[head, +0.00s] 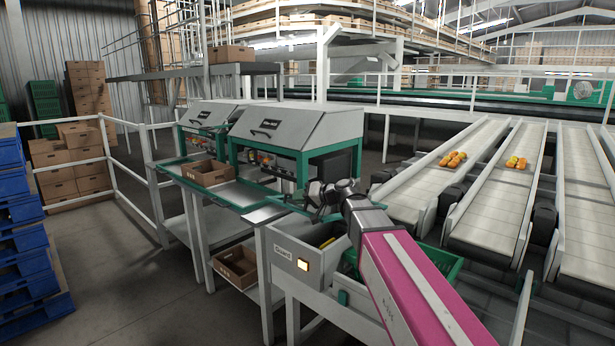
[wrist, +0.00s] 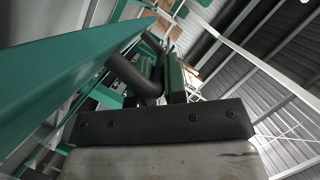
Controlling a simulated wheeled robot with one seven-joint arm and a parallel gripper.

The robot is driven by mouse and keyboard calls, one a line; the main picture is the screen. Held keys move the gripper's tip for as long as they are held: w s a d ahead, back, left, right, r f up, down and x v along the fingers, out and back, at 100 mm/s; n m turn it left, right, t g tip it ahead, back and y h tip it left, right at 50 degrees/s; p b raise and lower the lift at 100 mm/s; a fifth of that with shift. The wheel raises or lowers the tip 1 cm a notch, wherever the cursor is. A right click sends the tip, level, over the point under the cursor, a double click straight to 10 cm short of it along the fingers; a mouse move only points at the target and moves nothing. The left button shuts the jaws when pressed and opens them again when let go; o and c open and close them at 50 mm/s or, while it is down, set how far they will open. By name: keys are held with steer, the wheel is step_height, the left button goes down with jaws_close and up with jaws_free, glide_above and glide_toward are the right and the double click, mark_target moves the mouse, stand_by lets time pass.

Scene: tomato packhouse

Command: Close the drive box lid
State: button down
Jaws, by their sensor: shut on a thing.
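The drive box (head: 283,268) is a grey box labelled "Guard", with a small lit yellow square on its front. Its top is open, and dark and yellow parts show inside. My gripper (head: 334,192) is above the back of the box, at the end of my pink arm. In the wrist view, a dark bent handle (wrist: 133,76) lies at the jaws, which are shut on it. A broad green panel (wrist: 65,62), apparently the raised lid, slants beside it. In the head view the lid is hard to make out behind my gripper.
A green crate (head: 440,262) stands right of the box, partly behind my arm. Conveyor lanes (head: 497,195) with tomatoes on some lie to the right. A green-edged bench (head: 225,195) with a brown carton (head: 208,173) is to the left. White railings and blue pallets (head: 25,240) are farther left.

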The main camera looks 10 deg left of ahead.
steer(key=shift+n+t+h, duration=0.4)
steer(key=shift+n+h, duration=0.1)
steer(key=shift+n, duration=0.3)
steer(key=f, duration=0.3)
steer(key=s+a+f, duration=0.1)
steer(key=f, duration=0.2)
steer(key=s+f, duration=0.1)
steer(key=f, duration=0.2)
steer(key=shift+a+f, duration=0.1)
steer(key=shift+a, duration=0.05)
steer(key=shift+f, duration=0.9)
steer(key=c, duration=1.2)
jaws_free()
steer(key=shift+o, duration=0.2)
steer(key=v, duration=1)
steer(key=shift+s+d+r, duration=0.2)
steer(key=shift+d+r, duration=0.05)
steer(key=shift+d, duration=0.05)
steer(key=shift+s, duration=0.1)
